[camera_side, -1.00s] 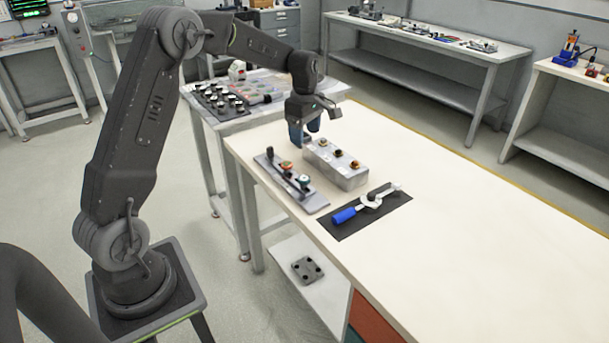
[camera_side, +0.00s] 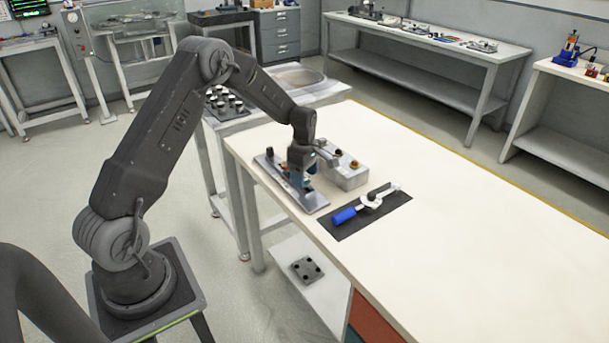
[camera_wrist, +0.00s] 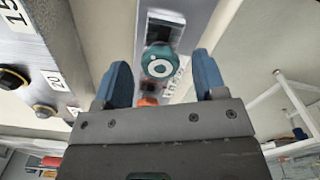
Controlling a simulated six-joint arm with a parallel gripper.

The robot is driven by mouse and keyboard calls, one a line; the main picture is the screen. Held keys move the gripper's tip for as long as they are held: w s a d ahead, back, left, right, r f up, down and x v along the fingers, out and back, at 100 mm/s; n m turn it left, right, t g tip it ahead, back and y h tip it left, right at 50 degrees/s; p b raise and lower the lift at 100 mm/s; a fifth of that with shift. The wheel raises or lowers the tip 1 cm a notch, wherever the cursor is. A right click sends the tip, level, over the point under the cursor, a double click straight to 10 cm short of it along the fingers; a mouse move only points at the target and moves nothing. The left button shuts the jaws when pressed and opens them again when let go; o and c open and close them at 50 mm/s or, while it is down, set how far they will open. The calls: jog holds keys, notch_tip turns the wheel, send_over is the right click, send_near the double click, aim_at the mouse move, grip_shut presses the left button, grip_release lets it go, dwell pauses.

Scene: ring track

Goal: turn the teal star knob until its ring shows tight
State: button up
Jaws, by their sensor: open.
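The teal star knob (camera_wrist: 159,61) shows in the wrist view, with a white ring on its top face. It sits on a grey metal plate (camera_wrist: 186,12). My gripper (camera_wrist: 165,78) is open, with one blue finger on each side of the knob in that view; I cannot tell whether either finger touches it. In the side view my gripper (camera_side: 302,182) is low over the plate (camera_side: 314,203) and hides most of the knob. An orange part (camera_wrist: 147,101) shows just below the knob in the wrist view. I cannot read whether the ring marks tight.
A grey block (camera_side: 345,178) with knobs and number labels stands close beside my gripper. A black mat (camera_side: 340,229) with a blue-handled tool (camera_side: 345,215) lies nearer the front. The white bench top to the right is clear.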

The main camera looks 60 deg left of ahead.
jog(key=shift+f, duration=0.25)
jog(key=c, duration=0.9)
jog(key=shift+c, duration=0.2)
